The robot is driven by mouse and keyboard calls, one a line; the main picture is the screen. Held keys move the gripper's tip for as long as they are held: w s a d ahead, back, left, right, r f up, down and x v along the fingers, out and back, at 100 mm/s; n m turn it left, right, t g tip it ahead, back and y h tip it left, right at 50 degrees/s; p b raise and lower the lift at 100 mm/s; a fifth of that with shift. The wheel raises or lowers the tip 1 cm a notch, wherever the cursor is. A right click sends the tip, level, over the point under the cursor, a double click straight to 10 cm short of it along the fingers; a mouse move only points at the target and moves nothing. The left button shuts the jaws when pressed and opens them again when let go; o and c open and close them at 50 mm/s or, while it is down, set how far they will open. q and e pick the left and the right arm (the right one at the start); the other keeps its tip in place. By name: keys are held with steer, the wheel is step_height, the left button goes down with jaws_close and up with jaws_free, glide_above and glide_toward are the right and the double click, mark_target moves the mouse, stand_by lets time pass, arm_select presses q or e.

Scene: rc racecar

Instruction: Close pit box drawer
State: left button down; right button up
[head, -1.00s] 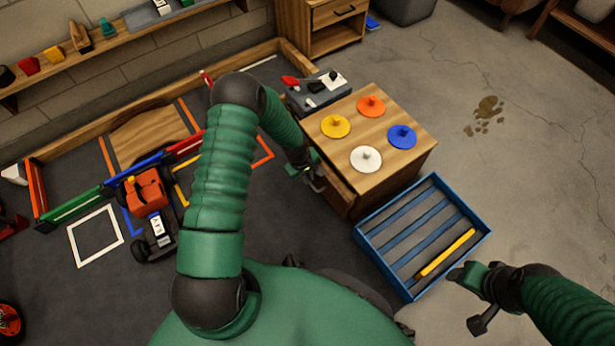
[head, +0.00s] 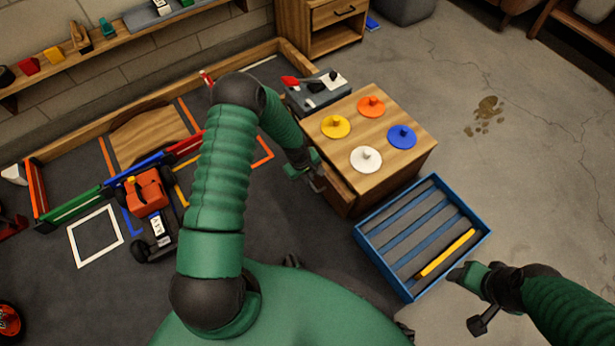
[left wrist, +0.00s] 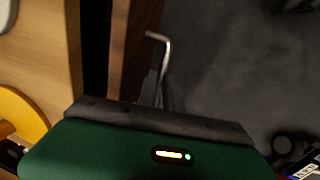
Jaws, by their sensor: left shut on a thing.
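The pit box (head: 385,120) is a wooden cabinet with colored discs on top, right of centre in the head view. Its drawer (head: 336,188) is on the side facing my left arm. In the left wrist view a dark gap separates the box top from the drawer front (left wrist: 136,50), so the drawer stands slightly open. A bent metal handle (left wrist: 160,42) sticks out from that front. My left gripper (head: 316,180) is at the drawer front, shut on the handle; its fingers hide part of it. My right gripper (head: 468,298) is away from the box, beyond the blue tray; its jaw opening is unclear.
A blue slatted tray (head: 372,250) with a yellow bar (head: 445,253) lies on the floor close to the box's front. An orange RC car (head: 150,205) and colored barriers are at left.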

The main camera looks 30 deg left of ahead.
arm_select(q)
steer(key=shift+w, duration=0.1)
stand_by(0.3)
steer(key=w, duration=0.1)
steer(key=w+d, duration=0.1)
steer(key=w, duration=0.2)
steer(key=shift+d+r, duration=0.1)
steer(key=shift+d, duration=0.25)
steer(key=shift+w, duration=0.1)
steer(key=c, duration=1.5)
jaws_free()
steer(key=shift+c, duration=0.2)
steer(key=shift+o, duration=0.3)
